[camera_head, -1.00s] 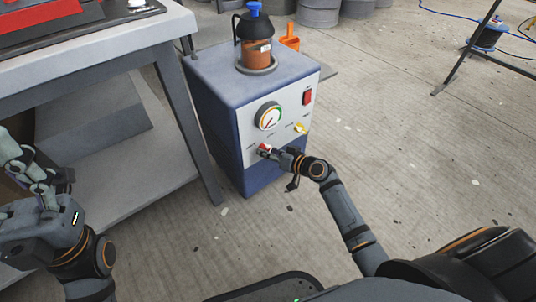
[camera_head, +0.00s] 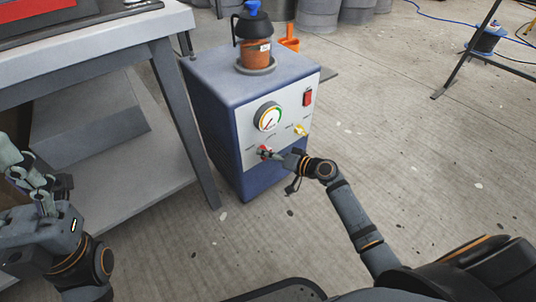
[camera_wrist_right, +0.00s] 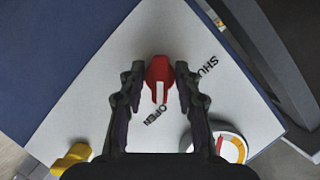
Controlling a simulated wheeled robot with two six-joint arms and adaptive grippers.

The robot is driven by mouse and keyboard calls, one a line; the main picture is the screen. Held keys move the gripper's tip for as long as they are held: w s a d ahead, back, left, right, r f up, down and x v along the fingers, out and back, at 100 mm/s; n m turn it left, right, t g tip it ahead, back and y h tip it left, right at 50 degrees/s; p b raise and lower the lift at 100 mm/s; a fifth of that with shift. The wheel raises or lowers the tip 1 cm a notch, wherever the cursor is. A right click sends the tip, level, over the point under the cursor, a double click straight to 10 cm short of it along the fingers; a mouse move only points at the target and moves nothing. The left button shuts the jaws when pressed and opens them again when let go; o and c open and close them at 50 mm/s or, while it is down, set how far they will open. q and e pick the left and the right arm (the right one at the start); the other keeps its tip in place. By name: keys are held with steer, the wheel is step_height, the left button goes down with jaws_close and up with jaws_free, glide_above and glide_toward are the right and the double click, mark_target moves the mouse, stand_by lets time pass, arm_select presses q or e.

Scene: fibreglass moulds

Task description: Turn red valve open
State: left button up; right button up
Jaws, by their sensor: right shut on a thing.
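The red valve (camera_head: 265,152) is a small knob on the white front panel of a blue cabinet. It also shows in the right wrist view (camera_wrist_right: 159,70), with a white stripe pointing down the picture towards the printed word OPEN; SHUT is printed to its upper right. My right gripper (camera_head: 273,154) is at the valve and shut on it, with one finger on each side in the right wrist view (camera_wrist_right: 160,80). My left gripper (camera_head: 28,172) is at the left edge, away from the cabinet; its fingers are partly cut off, so its opening is unclear.
The blue cabinet (camera_head: 215,100) carries a pot (camera_head: 253,52) with an orange-brown content on top. Its panel has a gauge (camera_head: 268,116), a red switch (camera_head: 308,97) and a yellow valve (camera_head: 300,130). A grey table (camera_head: 110,35) stands close on the left.

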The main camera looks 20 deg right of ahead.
steer(key=shift+r, duration=0.1)
steer(key=o, duration=1.2)
steer(key=shift+c, duration=0.2)
steer(key=v, duration=1.2)
